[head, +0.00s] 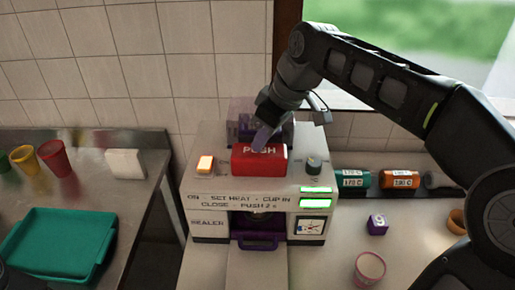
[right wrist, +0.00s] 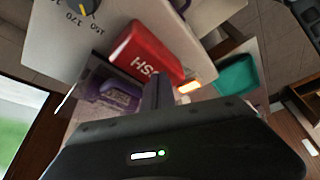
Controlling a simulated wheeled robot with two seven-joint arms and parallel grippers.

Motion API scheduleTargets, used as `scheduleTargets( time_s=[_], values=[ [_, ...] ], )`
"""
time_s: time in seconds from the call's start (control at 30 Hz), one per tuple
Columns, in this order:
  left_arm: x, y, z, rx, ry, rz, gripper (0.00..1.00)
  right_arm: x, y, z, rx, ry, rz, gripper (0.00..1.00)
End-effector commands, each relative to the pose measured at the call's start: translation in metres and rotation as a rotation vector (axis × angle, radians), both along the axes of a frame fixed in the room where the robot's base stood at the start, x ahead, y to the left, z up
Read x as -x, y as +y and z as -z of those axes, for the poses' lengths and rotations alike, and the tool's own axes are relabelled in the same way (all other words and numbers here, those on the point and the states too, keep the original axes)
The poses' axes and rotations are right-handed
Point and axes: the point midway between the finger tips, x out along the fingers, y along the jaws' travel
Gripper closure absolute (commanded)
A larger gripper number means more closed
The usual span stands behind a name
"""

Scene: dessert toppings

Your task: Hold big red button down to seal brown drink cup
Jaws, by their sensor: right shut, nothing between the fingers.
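The big red button (head: 259,168), marked PUSH, sits on top of the white sealer machine (head: 215,175) in the middle of the head view. A purple handle (head: 258,241) shows at the machine's front opening. I cannot make out the brown drink cup inside the dark opening. My left gripper is not in view.
A lit orange switch (head: 205,164) and a dark knob (head: 313,165) flank the button. To the right are labelled canisters (head: 400,180), a purple cube (head: 377,225), a pink cup (head: 369,268) and an orange-brown cup (head: 457,221). A green tray (head: 60,240) lies left.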

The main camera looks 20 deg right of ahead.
Motion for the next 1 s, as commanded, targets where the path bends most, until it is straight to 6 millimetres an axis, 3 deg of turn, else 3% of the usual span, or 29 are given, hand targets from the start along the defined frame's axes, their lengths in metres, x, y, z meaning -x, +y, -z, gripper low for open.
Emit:
scheduleTargets(
  time_s=[1.0],
  values=[
    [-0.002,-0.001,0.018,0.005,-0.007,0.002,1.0,0.0,0.0,0.024,0.0,0.001,0.0,1.0]
  ],
)
